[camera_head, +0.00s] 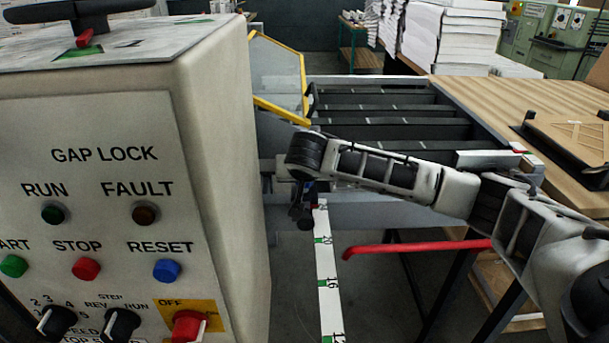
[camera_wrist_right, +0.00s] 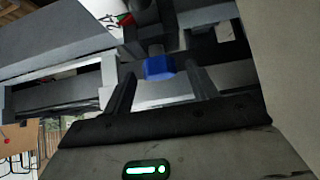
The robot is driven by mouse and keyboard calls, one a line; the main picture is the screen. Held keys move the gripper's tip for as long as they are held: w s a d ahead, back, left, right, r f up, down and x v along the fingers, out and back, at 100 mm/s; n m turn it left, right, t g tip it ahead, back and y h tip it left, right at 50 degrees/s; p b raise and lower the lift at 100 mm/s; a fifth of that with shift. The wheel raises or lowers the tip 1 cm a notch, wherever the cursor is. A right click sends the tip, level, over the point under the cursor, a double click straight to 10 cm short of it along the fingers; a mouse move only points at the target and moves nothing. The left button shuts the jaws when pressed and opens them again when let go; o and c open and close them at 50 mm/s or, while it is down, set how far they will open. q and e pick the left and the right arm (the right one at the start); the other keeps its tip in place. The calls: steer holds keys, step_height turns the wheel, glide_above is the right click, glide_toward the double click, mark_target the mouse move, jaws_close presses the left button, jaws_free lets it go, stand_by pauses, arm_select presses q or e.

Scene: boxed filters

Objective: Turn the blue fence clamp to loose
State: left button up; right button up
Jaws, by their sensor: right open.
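The blue fence clamp (camera_wrist_right: 159,68) shows in the right wrist view as a small blue knob on a grey stem. It lies between and slightly beyond the tips of my right gripper (camera_wrist_right: 160,80). The fingers are open on either side of it, with gaps, and I cannot tell whether either touches it. In the head view my right gripper (camera_head: 304,212) hangs beside the grey control box, at the far end of the white scale. The clamp is mostly hidden there by my wrist. I cannot read its turned position. My left gripper is not in view.
The grey control box (camera_head: 225,130), with lamps, buttons and knobs, stands close on the left. A white scale (camera_head: 327,270) runs toward me below the gripper. A wooden table (camera_head: 500,120) stands behind my right arm.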

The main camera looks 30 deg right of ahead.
steer(key=c, duration=1)
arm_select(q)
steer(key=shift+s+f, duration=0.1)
